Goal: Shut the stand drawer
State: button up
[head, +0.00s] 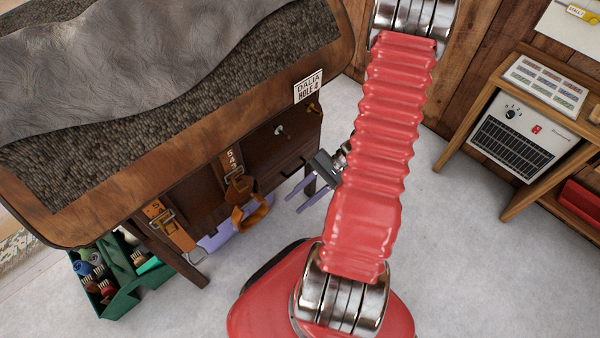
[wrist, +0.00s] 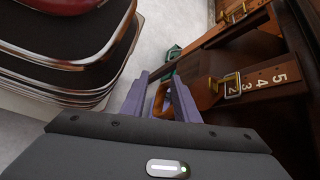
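The stand (head: 165,150) is a dark wooden rack with a grey blanket over its top. Its dark brown side carries a silver knob (head: 279,131), a brass fitting (head: 313,108) and a small black handle (head: 293,168) low near the right end. I cannot tell clearly where the drawer's edges run or how far it stands out.
Buckled straps (head: 168,226) hang from the stand; a numbered one (wrist: 262,80) also shows in the wrist view. A lavender item (head: 215,238) lies beneath. A green caddy of brushes (head: 120,290) stands at lower left. A wooden shelf with a heater (head: 512,133) stands right. Grey floor between is clear.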

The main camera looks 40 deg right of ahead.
jog(key=w+d+f+m+t+h, duration=0.2)
jog(key=d+f+t+h, duration=0.2)
jog(key=f, duration=0.5)
jog(key=w+d+f+m+t+h, duration=0.1)
jog(key=d+f+t+h, duration=0.4)
jog(key=d+f+t, duration=0.3)
jog(key=d+f, duration=0.2)
jog(key=d, duration=0.1)
jog(key=shift+w+d+m+t+h, duration=0.25)
jog(key=shift+w+m+t+h, duration=0.05)
jog(key=shift+w+m+t, duration=0.1)
jog(key=shift+f, duration=0.1)
jog(key=x, duration=1.3)
jog(key=shift+w, duration=0.35)
jog(key=shift+f, duration=0.1)
jog(key=shift+c, duration=0.3)
grip_shut()
